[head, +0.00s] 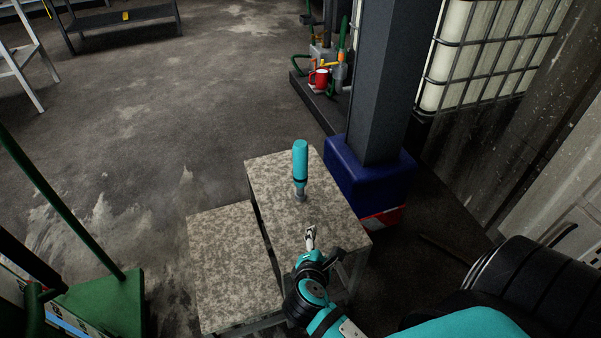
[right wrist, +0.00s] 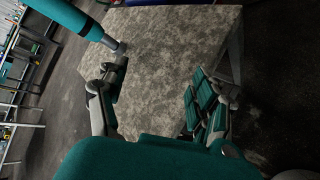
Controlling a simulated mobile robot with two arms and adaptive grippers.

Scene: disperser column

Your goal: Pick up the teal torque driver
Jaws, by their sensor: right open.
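The teal torque driver (head: 300,163) stands upright on the speckled table (head: 265,180), its teal handle up and its grey tip down. It also shows in the right wrist view (right wrist: 68,18) at the upper left, beyond the left finger. My right gripper (head: 311,236) is over the near part of the same table, on the near side of the driver and apart from it. In the right wrist view the fingers of my right gripper (right wrist: 155,92) are spread, with only the speckled top between them. My left gripper does not show.
A lower speckled step (head: 232,265) adjoins the table on the left. A dark column with a blue base cover (head: 366,170) stands close behind on the right. The floor at left is mostly clear.

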